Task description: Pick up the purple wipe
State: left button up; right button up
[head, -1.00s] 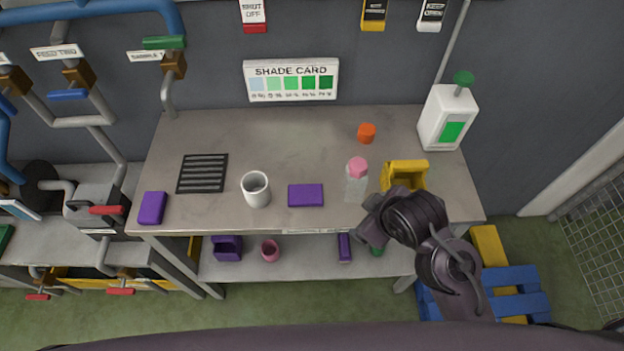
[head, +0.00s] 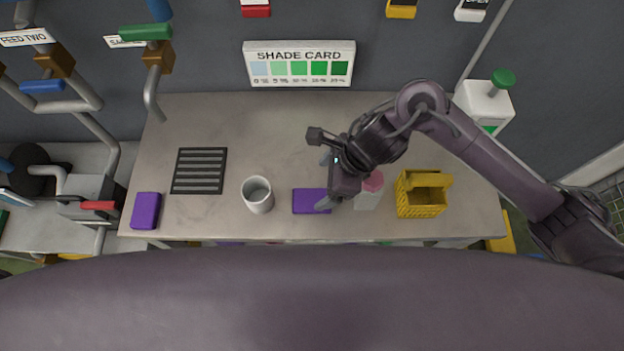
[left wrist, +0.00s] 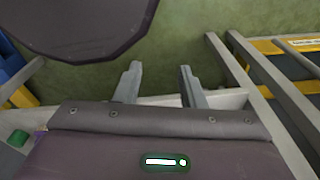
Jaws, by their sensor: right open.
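Two purple flat pieces lie on the grey bench. One purple wipe (head: 308,201) is at the bench's front middle, right of the white cup; a similar purple piece (head: 146,210) is at the front left corner. I cannot tell the two apart by kind. My right gripper (head: 325,181) is open, its fingers pointing left and down, above and at the right end of the middle wipe. One finger overlaps that wipe in the picture; contact cannot be told. My left gripper (left wrist: 159,85) shows only in the left wrist view, fingers apart and empty, with green floor beyond.
A white cup (head: 257,194) stands just left of the middle wipe. A pink-capped bottle (head: 368,196) is close beside my right gripper, partly hidden. A yellow basket (head: 421,205) stands farther right, a black grille (head: 199,171) at left. The bench's back middle is clear.

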aim_at(312, 199)
jog(key=shift+d+f+n, duration=0.15)
jog(key=shift+d+n, duration=0.35)
jog(key=shift+s+f+h, duration=0.25)
jog(key=shift+h, duration=0.05)
jog(key=x, duration=0.2)
jog(key=shift+s+a+f, duration=0.2)
jog(key=shift+a+f, duration=0.1)
jog(key=shift+a, duration=0.05)
jog(key=x, duration=0.3)
jog(key=shift+f+p, duration=0.3)
jog(key=shift+p, duration=0.1)
jog(key=shift+a+f, duration=0.2)
jog(key=shift+f, duration=0.1)
pick_arm(q)
jog(key=shift+s+r, duration=0.35)
jog(key=shift+s, duration=0.4)
pick_arm(e)
jog(key=shift+w, duration=0.1)
jog(key=c, duration=1.1)
jog(key=shift+r, duration=0.15)
jog(key=shift+c, duration=0.2)
pick_arm(q)
jog(key=shift+r+p, duration=0.5)
pick_arm(e)
notch_tip(312, 199, up, 20)
